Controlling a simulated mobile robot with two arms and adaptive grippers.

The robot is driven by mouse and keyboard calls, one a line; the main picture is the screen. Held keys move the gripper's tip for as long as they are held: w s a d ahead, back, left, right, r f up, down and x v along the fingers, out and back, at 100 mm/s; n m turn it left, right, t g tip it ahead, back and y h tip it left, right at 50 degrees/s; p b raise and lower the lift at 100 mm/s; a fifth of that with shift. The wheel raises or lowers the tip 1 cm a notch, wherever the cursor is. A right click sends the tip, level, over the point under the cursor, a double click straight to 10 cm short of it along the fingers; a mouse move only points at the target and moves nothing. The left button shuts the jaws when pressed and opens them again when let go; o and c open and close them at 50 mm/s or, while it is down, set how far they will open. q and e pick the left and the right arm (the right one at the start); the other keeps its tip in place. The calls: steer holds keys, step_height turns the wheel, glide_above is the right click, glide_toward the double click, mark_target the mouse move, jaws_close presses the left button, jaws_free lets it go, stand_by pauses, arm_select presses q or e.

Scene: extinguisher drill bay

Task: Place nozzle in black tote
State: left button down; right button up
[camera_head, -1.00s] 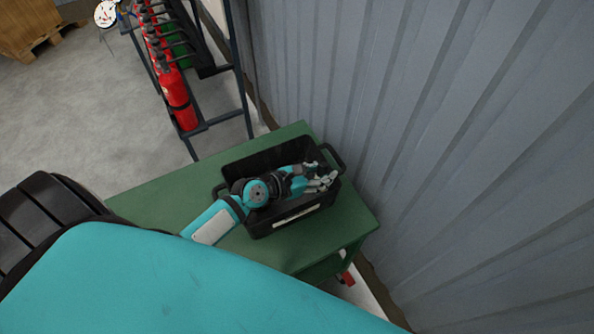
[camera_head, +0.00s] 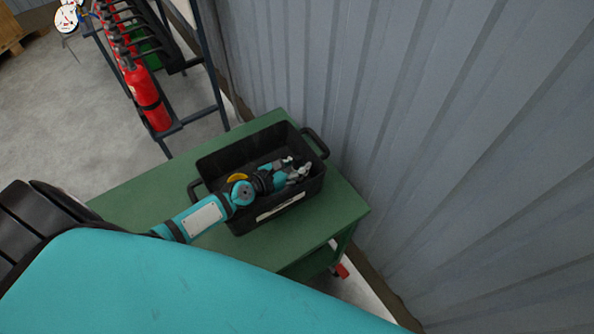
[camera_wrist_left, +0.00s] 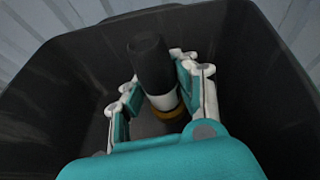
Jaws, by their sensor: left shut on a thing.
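The black tote (camera_head: 222,162) stands on a green table, open at the top. My left gripper (camera_head: 291,171) reaches down inside it, near its right end in the head view. In the left wrist view, my left gripper (camera_wrist_left: 157,85) is shut on the nozzle (camera_wrist_left: 151,66), a black cylinder with a white band and a yellow-orange ring. The tote's dark walls (camera_wrist_left: 245,70) surround them. The nozzle is hard to make out in the head view. Whether it touches the tote floor cannot be told.
The green table (camera_head: 130,200) has bare top left of the tote. A grey corrugated wall (camera_head: 450,150) stands close on the right. A rack with red extinguishers (camera_head: 146,95) is behind. A yellow piece (camera_head: 237,177) shows inside the tote by my wrist.

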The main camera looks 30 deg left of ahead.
mark_target(293, 170)
arm_select(q)
steer(key=shift+f, duration=0.3)
arm_select(e)
steer(key=shift+w+f, duration=0.1)
steer(key=shift+f, duration=0.1)
arm_select(q)
steer(key=shift+f, duration=0.1)
arm_select(e)
steer(key=shift+f, duration=0.1)
arm_select(q)
steer(key=c, duration=1.5)
jaws_free()
steer(key=shift+f, duration=0.1)
steer(key=o, duration=0.5)
steer(key=shift+r+p, duration=0.3)
steer(key=shift+r, duration=0.05)
steer(key=v, duration=0.7)
steer(key=shift+s+a, duration=0.1)
steer(key=shift+s, duration=0.15)
arm_select(e)
steer(key=shift+r, duration=0.45)
